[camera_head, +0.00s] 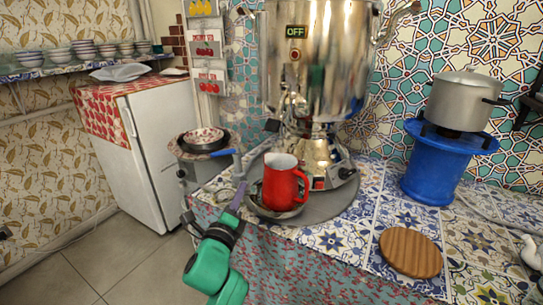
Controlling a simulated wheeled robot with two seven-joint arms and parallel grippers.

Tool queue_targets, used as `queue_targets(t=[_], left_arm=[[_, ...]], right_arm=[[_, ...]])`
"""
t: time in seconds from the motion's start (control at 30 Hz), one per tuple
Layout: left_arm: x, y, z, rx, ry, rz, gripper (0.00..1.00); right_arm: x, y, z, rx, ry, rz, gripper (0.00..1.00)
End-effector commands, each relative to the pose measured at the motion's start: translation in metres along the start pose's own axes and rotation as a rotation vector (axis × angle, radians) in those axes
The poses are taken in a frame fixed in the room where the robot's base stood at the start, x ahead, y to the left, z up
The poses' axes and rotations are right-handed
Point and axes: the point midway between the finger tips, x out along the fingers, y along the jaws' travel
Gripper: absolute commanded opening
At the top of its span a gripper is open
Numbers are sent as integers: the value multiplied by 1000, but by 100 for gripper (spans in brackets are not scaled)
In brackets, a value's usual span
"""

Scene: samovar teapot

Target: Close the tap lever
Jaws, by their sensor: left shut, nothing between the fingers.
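The large shiny metal samovar (335,60) stands on the tiled counter, with an "OFF" display on its front. Its tap (291,106) is low on the front, above a red pitcher (281,184) that sits in a shallow bowl. The tap lever is small and dark here, and I cannot tell its exact position. My left gripper (238,166) is shut and empty. It points upward left of the pitcher, below and left of the tap, and appears apart from both. My right gripper is not in view.
A round wooden board (410,252) lies on the counter at right. A metal pot (464,100) stands on a blue stand (434,165). A patterned bowl (204,138) sits on a round stand behind my left gripper. A white fridge (160,145) stands at left, with clear floor before it.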

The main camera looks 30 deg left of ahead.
Motion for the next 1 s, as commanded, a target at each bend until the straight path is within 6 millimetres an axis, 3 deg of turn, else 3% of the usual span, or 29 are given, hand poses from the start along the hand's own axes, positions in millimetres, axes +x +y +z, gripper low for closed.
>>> queue_targets(t=[0.13, 0.2, 0.3, 0.47, 0.8, 1.0], left_arm=[[-2, -64, 14, 558, -104, -282, 0], [-7, -84, 11, 770, -149, -373, 0], [-10, -98, 7, 933, -184, -441, 0], [2, -110, 7, 953, -189, -452, 0], [63, -140, 4, 949, -189, -449, 0], [78, -145, 2, 948, -187, -448, 0]], right_arm=[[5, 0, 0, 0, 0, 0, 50], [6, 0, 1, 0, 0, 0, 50], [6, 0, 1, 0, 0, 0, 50], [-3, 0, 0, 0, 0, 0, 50], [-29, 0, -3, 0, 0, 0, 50], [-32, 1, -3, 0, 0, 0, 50]])
